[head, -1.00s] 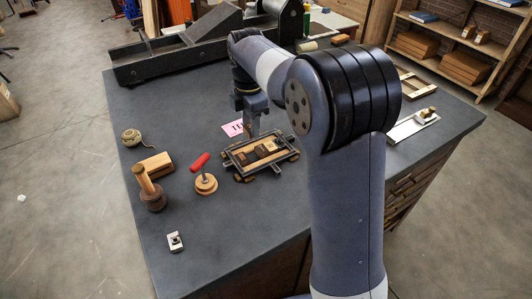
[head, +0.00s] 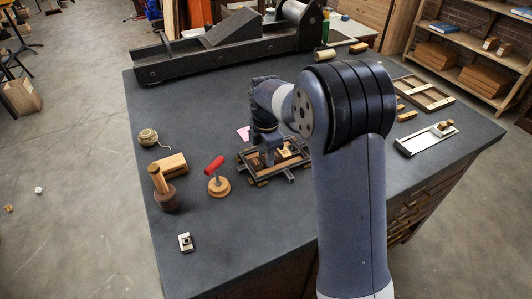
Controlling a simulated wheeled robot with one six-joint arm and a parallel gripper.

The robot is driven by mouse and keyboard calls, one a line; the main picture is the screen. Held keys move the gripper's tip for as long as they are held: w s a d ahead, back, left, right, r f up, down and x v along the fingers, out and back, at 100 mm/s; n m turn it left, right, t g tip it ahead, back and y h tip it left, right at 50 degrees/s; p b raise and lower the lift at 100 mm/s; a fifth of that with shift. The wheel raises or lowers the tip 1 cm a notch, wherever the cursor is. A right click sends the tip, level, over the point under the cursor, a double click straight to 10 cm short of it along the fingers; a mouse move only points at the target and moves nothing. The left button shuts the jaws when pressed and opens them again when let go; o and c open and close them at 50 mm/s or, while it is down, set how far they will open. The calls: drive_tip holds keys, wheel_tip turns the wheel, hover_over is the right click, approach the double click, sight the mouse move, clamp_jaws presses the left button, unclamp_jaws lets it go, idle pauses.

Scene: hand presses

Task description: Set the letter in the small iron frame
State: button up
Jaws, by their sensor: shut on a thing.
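The small iron frame (head: 281,172) lies on the dark bench top, a dark rectangle with wooden pieces inside. My gripper (head: 268,160) points down over the frame's interior, left of its middle. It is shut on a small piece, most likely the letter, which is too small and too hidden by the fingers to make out. I cannot tell whether that piece touches the frame's bed. A light wooden piece (head: 285,153) shows inside the frame to the right of the fingers.
A pink card (head: 243,133) lies behind the frame. The press bed (head: 200,62) spans the back.

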drive_tip(key=o, duration=0.9)
drive_tip(key=shift+f, duration=0.1)
drive_tip(key=shift+o, duration=0.2)
wheel_tip(320, 180, up, 12)
wheel_tip(320, 180, down, 12)
drive_tip(key=shift+f, duration=0.1)
drive_tip(key=shift+r, duration=2.05)
